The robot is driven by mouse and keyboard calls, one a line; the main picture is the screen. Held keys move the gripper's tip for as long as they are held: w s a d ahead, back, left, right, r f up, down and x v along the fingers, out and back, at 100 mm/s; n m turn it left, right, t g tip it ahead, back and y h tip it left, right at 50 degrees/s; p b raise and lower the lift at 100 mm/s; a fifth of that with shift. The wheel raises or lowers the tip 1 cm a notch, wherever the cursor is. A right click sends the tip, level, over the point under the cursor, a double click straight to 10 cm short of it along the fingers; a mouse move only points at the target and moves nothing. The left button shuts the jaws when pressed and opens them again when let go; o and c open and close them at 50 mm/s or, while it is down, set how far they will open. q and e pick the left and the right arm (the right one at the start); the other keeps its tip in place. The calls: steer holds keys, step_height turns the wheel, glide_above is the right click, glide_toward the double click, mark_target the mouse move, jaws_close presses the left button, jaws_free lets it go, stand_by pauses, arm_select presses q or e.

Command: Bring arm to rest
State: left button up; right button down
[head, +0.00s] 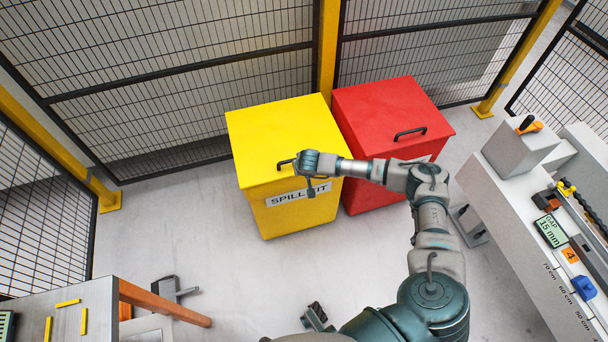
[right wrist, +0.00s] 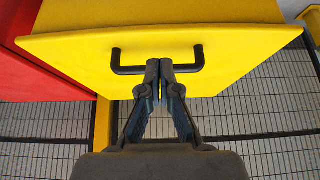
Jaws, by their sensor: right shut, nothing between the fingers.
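My right arm reaches from the lower right to the front of the yellow spill kit bin (head: 290,217). My right gripper (head: 311,190) points down near the front edge of its lid. In the right wrist view my right gripper (right wrist: 166,66) is shut and empty. Its fingertips overlap the black handle (right wrist: 128,69) of the yellow lid (right wrist: 230,50); whether they touch it I cannot tell. In the head view my wrist hides most of this handle (head: 286,162). The lid looks closed.
A red bin (head: 385,100) with a black handle stands right beside the yellow one. Mesh fencing (head: 190,90) runs behind both. A pale bench (head: 530,225) with gauges stands at the right, and a grey table (head: 90,305) at the lower left. The floor (head: 180,225) left of the bins is clear.

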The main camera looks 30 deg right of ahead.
arm_select(q)
steer(key=shift+w+a+f, duration=0.1)
steer(key=shift+w+f, duration=0.05)
steer(key=shift+f, duration=0.45)
arm_select(e)
steer(key=s, duration=0.1)
steer(key=s+a, duration=0.1)
steer(key=s, duration=0.1)
steer(key=shift+a+f, duration=0.1)
steer(key=shift+f, duration=0.05)
